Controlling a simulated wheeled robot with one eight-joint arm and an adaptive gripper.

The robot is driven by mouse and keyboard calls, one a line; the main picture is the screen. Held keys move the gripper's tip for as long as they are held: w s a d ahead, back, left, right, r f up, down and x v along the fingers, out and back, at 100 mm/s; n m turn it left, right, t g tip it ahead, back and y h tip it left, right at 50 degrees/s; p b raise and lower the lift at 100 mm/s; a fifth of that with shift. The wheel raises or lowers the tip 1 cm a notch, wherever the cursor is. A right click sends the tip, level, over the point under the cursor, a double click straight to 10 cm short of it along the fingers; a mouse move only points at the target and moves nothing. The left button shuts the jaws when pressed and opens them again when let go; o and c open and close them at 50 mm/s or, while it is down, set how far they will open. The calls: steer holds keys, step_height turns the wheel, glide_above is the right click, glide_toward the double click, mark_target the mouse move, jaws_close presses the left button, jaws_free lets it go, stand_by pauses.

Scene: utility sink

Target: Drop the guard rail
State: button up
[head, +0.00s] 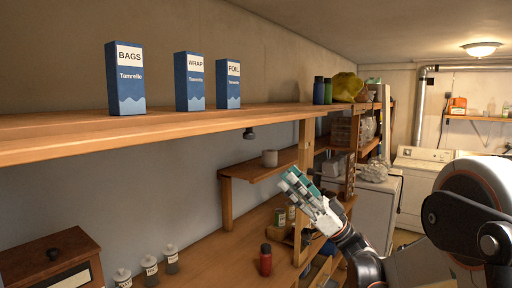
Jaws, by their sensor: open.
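I cannot pick out a guard rail. A long wooden shelf (60,131) runs from the left foreground toward the back. Its front edge looks bare, and three blue boxes stand upright on it: BAGS (126,78), WRAP (189,82) and FOIL (228,83). My gripper (289,181) has teal fingers and is open, pointing up and left. It is right of the boxes and lower than the shelf in the picture, in front of a wooden post (304,150). I see nothing held in it.
Below, a counter (215,262) holds a red bottle (265,260), white-lidded jars (150,268) and a wooden box (50,262). A small shelf (250,171) carries a cup (270,158). A dark knob-like fitting (249,133) hangs under the long shelf. White appliances (420,175) stand behind.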

steer(key=p+x, duration=0.2)
steer(key=x, duration=1.1)
steer(key=shift+a+r, duration=0.25)
steer(key=shift+a, duration=0.05)
steer(key=shift+c, duration=0.3)
jaws_close()
